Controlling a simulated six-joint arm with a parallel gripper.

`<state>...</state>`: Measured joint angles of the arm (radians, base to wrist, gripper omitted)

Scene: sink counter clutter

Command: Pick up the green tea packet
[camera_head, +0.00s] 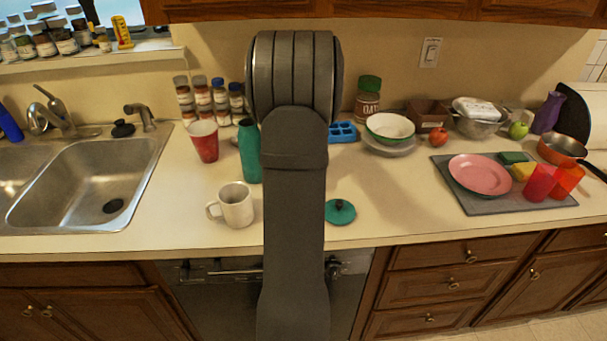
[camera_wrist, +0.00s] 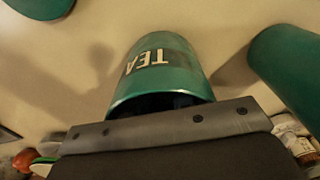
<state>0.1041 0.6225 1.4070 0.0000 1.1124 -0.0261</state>
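A green canister (camera_wrist: 160,70) with TEA lettering fills the middle of the wrist view. Its lettering is upside down in the picture, and its dark opening faces my gripper. My gripper (camera_wrist: 180,125) shows only as a grey bar with bolts and a dark body along the bottom, overlapping the canister's near end. I cannot make out its fingertips or whether they touch the canister. In the head view my arm hides the gripper and the canister. I see no separate tea packet; a small dark green block (camera_head: 513,157) lies on the grey board.
A teal cylinder (camera_head: 249,152) stands left of my arm, with a white mug (camera_head: 234,205) and red cup (camera_head: 203,141) nearby. A teal lid (camera_head: 340,212) lies to the right. Bowls (camera_head: 390,128) stand behind. Bare counter lies between the lid and the grey board (camera_head: 484,202).

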